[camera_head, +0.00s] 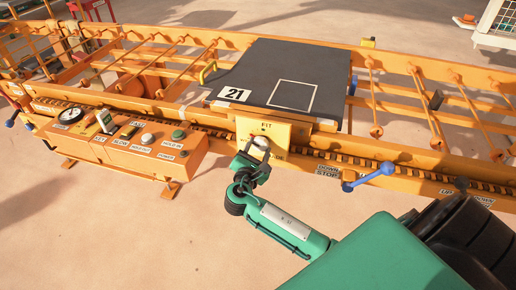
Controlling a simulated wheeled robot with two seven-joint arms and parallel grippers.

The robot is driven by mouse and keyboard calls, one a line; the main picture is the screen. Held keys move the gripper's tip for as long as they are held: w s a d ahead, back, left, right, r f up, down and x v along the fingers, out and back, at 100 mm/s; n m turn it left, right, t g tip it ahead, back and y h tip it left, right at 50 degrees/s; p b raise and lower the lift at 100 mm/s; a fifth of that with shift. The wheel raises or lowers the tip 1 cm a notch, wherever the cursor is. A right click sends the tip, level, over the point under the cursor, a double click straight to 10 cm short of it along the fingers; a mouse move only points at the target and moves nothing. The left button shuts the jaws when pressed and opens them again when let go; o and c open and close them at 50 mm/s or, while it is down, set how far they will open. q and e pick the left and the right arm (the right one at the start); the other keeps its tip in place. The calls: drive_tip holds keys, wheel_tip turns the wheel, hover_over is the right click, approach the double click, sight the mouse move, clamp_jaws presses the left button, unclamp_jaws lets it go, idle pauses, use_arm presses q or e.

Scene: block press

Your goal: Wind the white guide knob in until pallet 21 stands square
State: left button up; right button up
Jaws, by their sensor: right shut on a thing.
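Pallet 21 (320,68), a dark grey board with a white square outline and a "21" label (235,94), lies on the orange roller frame. The white guide knob (261,143) sits on a yellow plate (281,130) on the frame's near side, below the pallet. My right gripper (258,155), on a green arm, is shut on the knob from the near side and partly covers it. The lettering on the plate is partly hidden. The pallet looks slightly turned against the frame, but I cannot tell by how much. My left gripper is not in view.
An orange control box (140,145) with a gauge, a lever and buttons stands left of the gripper. A blue-handled lever (370,177) sticks out to the right, by a "DOWN STOP" label. Orange rails with rollers run across both sides. The sandy floor in front is clear.

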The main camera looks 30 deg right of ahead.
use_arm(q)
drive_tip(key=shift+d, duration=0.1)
use_arm(e)
drive_tip(key=shift+f+m, duration=0.1)
drive_tip(key=shift+m, duration=1)
drive_tip(key=o, duration=1)
drive_tip(key=shift+c, duration=0.2)
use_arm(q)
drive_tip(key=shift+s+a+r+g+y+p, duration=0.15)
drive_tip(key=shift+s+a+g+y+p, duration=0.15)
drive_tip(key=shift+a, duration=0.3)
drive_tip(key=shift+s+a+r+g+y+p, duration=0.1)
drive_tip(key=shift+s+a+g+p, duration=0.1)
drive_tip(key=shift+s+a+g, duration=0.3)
use_arm(e)
drive_tip(key=v, duration=1.4)
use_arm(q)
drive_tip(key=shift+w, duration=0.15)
use_arm(e)
drive_tip(key=shift+d, duration=0.1)
